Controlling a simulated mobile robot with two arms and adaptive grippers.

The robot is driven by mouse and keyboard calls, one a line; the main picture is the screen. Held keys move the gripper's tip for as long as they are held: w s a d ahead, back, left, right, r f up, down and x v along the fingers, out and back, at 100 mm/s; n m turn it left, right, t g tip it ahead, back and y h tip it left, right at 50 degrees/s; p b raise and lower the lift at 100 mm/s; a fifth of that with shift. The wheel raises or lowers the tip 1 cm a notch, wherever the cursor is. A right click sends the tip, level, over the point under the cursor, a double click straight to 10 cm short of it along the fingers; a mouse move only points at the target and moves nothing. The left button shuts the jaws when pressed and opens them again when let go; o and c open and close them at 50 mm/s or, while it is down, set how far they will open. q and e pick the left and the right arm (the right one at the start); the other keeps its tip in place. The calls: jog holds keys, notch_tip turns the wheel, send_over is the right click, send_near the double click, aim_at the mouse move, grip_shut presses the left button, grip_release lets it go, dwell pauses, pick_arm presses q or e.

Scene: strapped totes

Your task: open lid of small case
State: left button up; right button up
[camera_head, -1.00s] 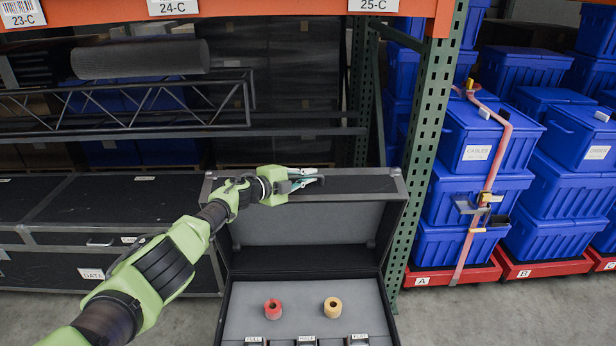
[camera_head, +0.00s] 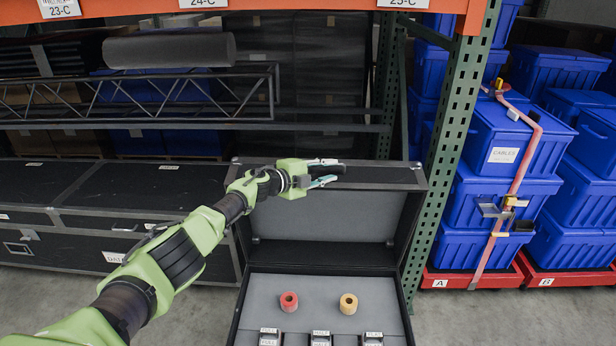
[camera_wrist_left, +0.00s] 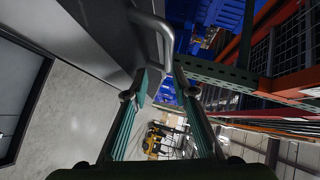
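The small case (camera_head: 236,318) is a black box with a grey foam inside, at the bottom centre of the head view. Its lid (camera_head: 325,215) stands up at the back, open, grey lining facing me. My left gripper (camera_head: 326,172) is at the lid's top edge, fingers apart on either side of the dark handle. In the left wrist view, the curved grey handle (camera_wrist_left: 163,35) reaches between the fingertips (camera_wrist_left: 163,82), with gaps visible beside it. My right gripper is not in view.
In the case lie a red roll (camera_head: 289,301), a yellow roll (camera_head: 348,303) and labelled pieces. A long black case (camera_head: 130,205) lies to the left. A green rack post (camera_head: 455,130) and blue totes (camera_head: 500,140) with an orange strap stand right.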

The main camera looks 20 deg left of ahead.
pick_arm(q)
jog(key=v, duration=1.1)
jog(key=shift+s, duration=0.15)
dwell(0.3)
